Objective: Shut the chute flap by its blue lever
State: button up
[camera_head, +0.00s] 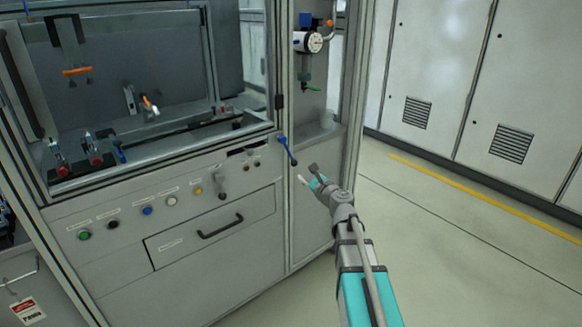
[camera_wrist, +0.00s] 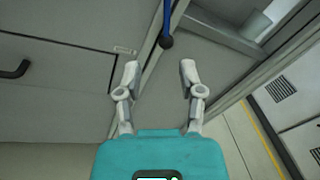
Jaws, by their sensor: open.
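The blue lever (camera_head: 287,149) hangs at the cabinet's front right corner post, slanting down to a dark round knob. It also shows at the top of the wrist view (camera_wrist: 167,22), its knob lying between the lines of my two fingers but beyond the tips. My gripper (camera_head: 307,174) is open and empty, just below and right of the knob in the head view. In the wrist view both fingers of my gripper (camera_wrist: 159,67) are spread wide, with nothing between them. I cannot clearly make out the chute flap or how far open it is.
A glazed side bay holds a gauge (camera_head: 315,42) and a green-handled valve (camera_head: 312,87). Open floor (camera_head: 430,225) lies to the right.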

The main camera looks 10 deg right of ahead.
aim_at(292, 158)
jog(key=shift+w+d+f+m, duration=0.15)
jog(key=shift+d+m, duration=0.25)
jog(key=shift+m, duration=0.1)
jog(key=shift+w, duration=0.1)
jog(key=x, duration=1.3)
jog(key=shift+w, duration=0.3)
grip_shut()
